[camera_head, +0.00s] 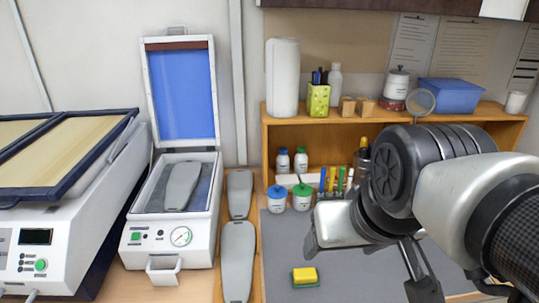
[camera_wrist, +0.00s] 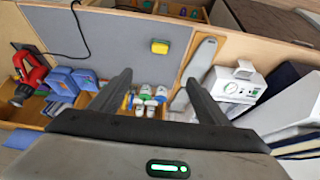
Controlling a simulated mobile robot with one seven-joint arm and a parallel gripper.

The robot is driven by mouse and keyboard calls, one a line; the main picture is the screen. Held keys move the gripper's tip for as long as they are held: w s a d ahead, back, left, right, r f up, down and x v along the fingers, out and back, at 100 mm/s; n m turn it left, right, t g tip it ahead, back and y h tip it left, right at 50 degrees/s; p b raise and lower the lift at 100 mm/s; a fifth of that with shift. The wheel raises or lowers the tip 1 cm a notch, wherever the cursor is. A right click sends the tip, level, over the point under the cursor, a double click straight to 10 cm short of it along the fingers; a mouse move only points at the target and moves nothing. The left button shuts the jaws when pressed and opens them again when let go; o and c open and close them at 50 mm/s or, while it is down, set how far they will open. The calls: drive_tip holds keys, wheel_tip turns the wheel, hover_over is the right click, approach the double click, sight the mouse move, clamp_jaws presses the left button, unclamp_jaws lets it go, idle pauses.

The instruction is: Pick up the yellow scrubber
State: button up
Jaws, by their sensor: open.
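The yellow scrubber (camera_head: 305,275) lies flat on the grey mat, yellow side up with a dark green layer below, near the front of the bench. It also shows in the wrist view (camera_wrist: 160,46), above and beyond the fingertips. My gripper (camera_wrist: 158,80) is open and empty, with its two dark fingers spread apart. The scrubber lies ahead of the gap between them and is not touched. In the head view my arm fills the right side, and the fingers are only partly visible there.
Grey insoles (camera_head: 238,258) lie left of the mat (camera_head: 345,268), beside a white press (camera_head: 170,235) with its lid open. Bottles with blue (camera_head: 277,198) and green (camera_head: 302,196) caps stand behind the scrubber. In the wrist view a red tool (camera_wrist: 30,70) and blue cloths (camera_wrist: 62,82) sit left.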

idle(0.4)
drive_tip(key=o, duration=0.3)
drive_tip(key=shift+w+f, duration=0.1)
drive_tip(key=shift+f, duration=0.1)
drive_tip(key=g+b, duration=0.1)
drive_tip(key=b, duration=0.6)
approach(305, 273)
drive_tip(key=b+x, duration=0.3)
drive_tip(key=x, duration=0.1)
drive_tip(key=shift+w, duration=0.25)
drive_tip(key=x, duration=0.1)
drive_tip(key=b+x, duration=0.1)
drive_tip(key=x, duration=0.2)
drive_tip(key=shift+s+d+f+b, duration=0.1)
drive_tip(key=shift+s+f+b, duration=0.15)
drive_tip(key=shift+b, duration=0.15)
drive_tip(key=shift+w+f, duration=0.25)
drive_tip(key=shift+f, duration=0.2)
drive_tip(key=c, duration=1.2)
wheel_tip(305, 273, up, 10)
drive_tip(key=p, duration=0.3)
